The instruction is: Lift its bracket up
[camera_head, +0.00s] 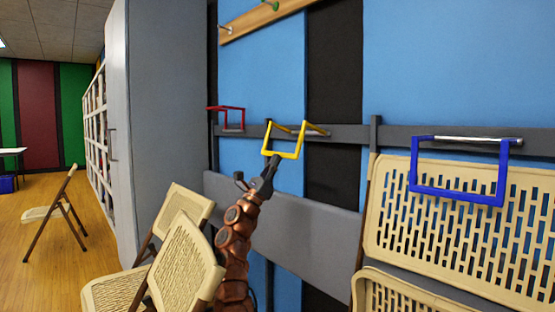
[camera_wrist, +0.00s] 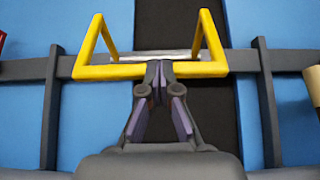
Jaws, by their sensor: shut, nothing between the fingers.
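A yellow bracket (camera_head: 283,154) hangs from a metal bar on the dark wall rail, tilted outward. In the wrist view the yellow bracket (camera_wrist: 110,71) spans the upper middle, its front bar running across. My gripper (camera_head: 271,165) is shut and empty, with its tips at the lower bar of the yellow bracket. In the wrist view my gripper (camera_wrist: 159,67) overlaps the middle of that bar; I cannot tell whether it touches. A red bracket (camera_head: 233,108) is on the rail to the left. A blue bracket (camera_head: 457,197) hangs at the right.
Beige folding chairs (camera_head: 185,258) stand below left of my arm, and a beige perforated chair back (camera_head: 380,213) is at the right. A grey cabinet (camera_head: 160,115) stands at the left. A wooden peg board (camera_head: 265,17) is above. Open floor lies far left.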

